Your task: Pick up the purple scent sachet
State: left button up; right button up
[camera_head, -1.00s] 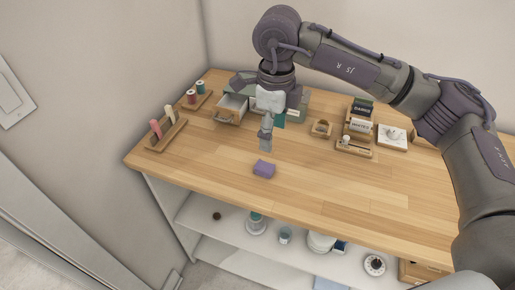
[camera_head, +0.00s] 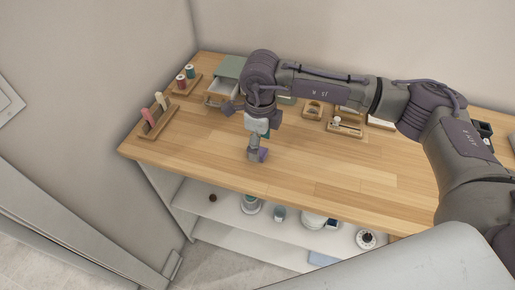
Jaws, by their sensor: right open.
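The purple scent sachet (camera_head: 263,155) is a small purple block lying on the wooden tabletop near its front edge. My right gripper (camera_head: 254,155) points down right at the sachet and covers its left part. The gripper is open. I cannot tell whether its fingers touch the sachet or stand around it. My left gripper is not in view.
A wooden table (camera_head: 350,180) has free room right of the sachet. An open drawer unit (camera_head: 222,88) and thread racks (camera_head: 158,118) stand at the back left. Small wooden holders (camera_head: 345,124) sit at the back. A shelf (camera_head: 230,212) with several items is below.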

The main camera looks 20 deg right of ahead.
notch_tip(320, 180, down, 2)
jog(key=shift+f, duration=0.3)
jog(key=shift+w, duration=0.1)
jog(key=c, duration=0.9)
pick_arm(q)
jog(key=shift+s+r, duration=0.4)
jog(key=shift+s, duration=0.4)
pick_arm(e)
jog(key=shift+c, duration=0.2)
jog(key=shift+r, duration=0.1)
